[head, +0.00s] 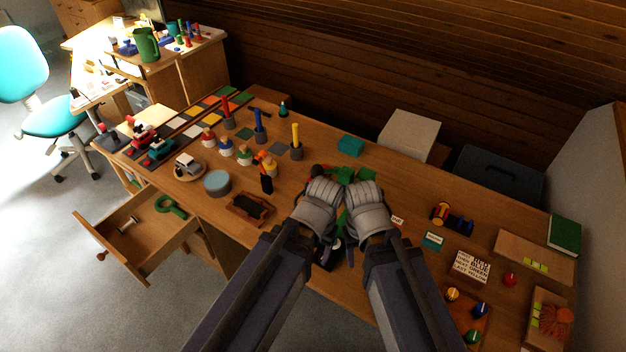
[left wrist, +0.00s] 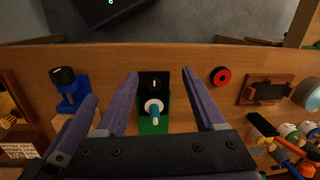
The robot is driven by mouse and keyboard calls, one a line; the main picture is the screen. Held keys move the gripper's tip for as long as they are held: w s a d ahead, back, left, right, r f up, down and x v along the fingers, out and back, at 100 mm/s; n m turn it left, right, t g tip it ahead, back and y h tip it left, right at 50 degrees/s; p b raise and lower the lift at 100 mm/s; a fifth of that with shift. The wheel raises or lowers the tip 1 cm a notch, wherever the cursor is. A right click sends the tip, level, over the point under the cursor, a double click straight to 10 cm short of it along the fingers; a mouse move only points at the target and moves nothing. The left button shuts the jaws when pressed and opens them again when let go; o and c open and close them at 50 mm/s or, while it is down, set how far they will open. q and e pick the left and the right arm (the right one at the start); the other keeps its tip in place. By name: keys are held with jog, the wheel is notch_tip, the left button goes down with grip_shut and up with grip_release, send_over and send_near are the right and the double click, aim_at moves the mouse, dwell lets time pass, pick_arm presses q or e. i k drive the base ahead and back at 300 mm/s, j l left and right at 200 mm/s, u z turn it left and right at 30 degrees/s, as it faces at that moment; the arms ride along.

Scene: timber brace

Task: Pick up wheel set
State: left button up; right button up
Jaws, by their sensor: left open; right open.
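A small pale dumbbell-shaped piece (head: 127,224), which looks like an axle with two wheels and may be the wheel set, lies in the open drawer (head: 150,266) at the left. My left gripper (head: 322,192) and right gripper (head: 366,197) are side by side over the desk's middle, well to the right of the drawer. Their fingertips are hard to see in the head view. In the left wrist view the left gripper (left wrist: 159,74) is open and empty, above a green block (left wrist: 153,125) with a black piece and a white-and-teal peg.
A round red and black piece (left wrist: 221,76) lies on the desk near its front edge. A brown tray (head: 250,208), a grey-blue round tin (head: 217,182) and several coloured figures and posts stand left of my grippers. A grey-white box (head: 409,136) stands at the back.

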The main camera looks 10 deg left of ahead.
aim_at(133, 218)
jog(key=u, duration=1.8)
jog(key=z, duration=2.85)
jog(key=u, duration=2.75)
